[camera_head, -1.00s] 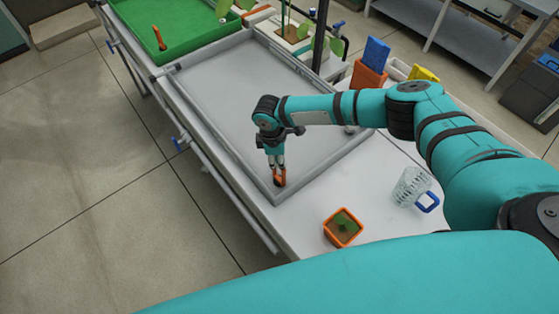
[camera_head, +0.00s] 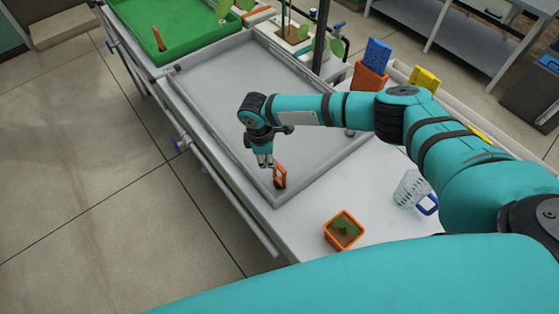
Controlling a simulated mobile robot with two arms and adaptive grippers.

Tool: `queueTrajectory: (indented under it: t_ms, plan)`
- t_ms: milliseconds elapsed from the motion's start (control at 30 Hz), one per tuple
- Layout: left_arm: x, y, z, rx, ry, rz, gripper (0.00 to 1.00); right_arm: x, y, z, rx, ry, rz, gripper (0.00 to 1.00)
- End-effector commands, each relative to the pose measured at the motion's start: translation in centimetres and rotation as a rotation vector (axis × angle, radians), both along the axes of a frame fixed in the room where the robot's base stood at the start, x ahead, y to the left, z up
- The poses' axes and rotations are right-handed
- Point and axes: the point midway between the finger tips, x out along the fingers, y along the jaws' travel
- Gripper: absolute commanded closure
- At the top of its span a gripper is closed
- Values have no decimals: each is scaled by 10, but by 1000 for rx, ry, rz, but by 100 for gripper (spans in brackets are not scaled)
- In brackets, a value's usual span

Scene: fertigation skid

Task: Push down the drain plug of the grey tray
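The grey tray (camera_head: 215,98) lies on the white bench, tilted across the middle of the view. Its orange drain plug (camera_head: 280,177) stands in the tray's near corner, close to the rim. I cannot tell how deep it sits. My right gripper (camera_head: 265,165) points down over the tray, just left of the plug and slightly farther back. It appears apart from the plug and holds nothing visible. Its fingertips are close together, but too small to tell open from shut. My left gripper is not in view.
A green tray (camera_head: 200,38) with an orange upright piece is at the back left. An orange square pot (camera_head: 343,230) and a clear basket with a blue handle (camera_head: 410,190) stand on the near bench. Orange, blue and yellow holders (camera_head: 368,77) stand behind my arm.

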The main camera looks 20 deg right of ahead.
Motion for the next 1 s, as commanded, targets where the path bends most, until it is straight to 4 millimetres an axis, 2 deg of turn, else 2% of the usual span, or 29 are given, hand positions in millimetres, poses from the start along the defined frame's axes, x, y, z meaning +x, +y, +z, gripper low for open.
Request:
queueTrajectory:
  t_ms: [300,500,700,1000]
  plan:
    - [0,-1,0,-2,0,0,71,4,8,66,1,-3,2,100]
    - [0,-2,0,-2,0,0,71,5,11,96,-1,0,0,100]
    - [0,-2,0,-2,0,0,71,5,12,107,-2,2,1,100]
    - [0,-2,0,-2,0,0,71,5,12,107,-2,2,1,100]
